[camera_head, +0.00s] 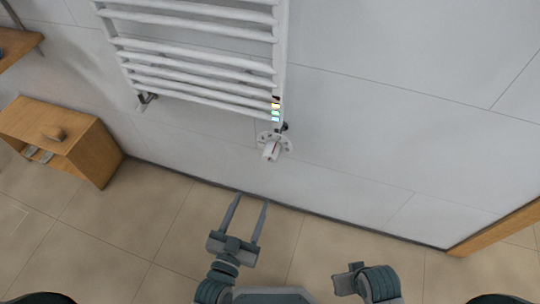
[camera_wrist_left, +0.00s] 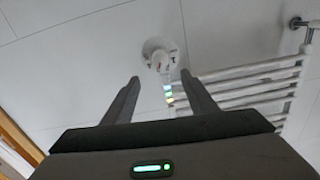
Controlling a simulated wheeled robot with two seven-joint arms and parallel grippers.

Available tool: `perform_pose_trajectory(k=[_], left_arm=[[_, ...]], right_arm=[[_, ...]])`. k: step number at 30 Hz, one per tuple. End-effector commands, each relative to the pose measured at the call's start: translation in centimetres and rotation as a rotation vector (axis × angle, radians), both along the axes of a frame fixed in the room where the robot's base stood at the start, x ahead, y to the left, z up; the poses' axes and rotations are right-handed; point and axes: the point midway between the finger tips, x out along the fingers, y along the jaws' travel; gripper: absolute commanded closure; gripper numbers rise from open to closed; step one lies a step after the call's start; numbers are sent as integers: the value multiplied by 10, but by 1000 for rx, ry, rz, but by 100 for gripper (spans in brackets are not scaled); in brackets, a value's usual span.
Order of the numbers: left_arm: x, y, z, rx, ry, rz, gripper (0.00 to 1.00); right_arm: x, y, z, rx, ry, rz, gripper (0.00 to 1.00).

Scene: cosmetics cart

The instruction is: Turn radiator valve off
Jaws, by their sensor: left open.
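The white radiator valve (camera_head: 271,150) sits on the wall at the lower right corner of the white towel radiator (camera_head: 195,45). It has a round plate with holes and a small red mark. In the left wrist view the valve (camera_wrist_left: 160,58) shows beyond and between my fingertips, with a coloured strip beside it and the radiator (camera_wrist_left: 245,85) to the right. My left gripper (camera_head: 250,203) is open and empty, short of the valve and apart from it. The left fingers (camera_wrist_left: 163,85) also show spread in the wrist view. Part of my right arm shows at the bottom; its fingers are not clear.
A wooden cabinet (camera_head: 95,160) with an open front stands on the floor at the left, and a wooden shelf (camera_head: 14,45) is above it. A wooden edge (camera_head: 500,228) is at the right. The tiled floor (camera_head: 150,220) before the valve is clear.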

Motion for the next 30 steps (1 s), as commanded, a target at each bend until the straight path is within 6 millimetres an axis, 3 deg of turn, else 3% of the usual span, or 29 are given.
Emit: perform_pose_trajectory(k=[11,30], left_arm=[[22,-7,0,-1,-1,1,48],[128,-41,0,-1,-1,0,48]], right_arm=[[0,0,-1,0,1,0,69],[0,0,0,0,0,0,69]])
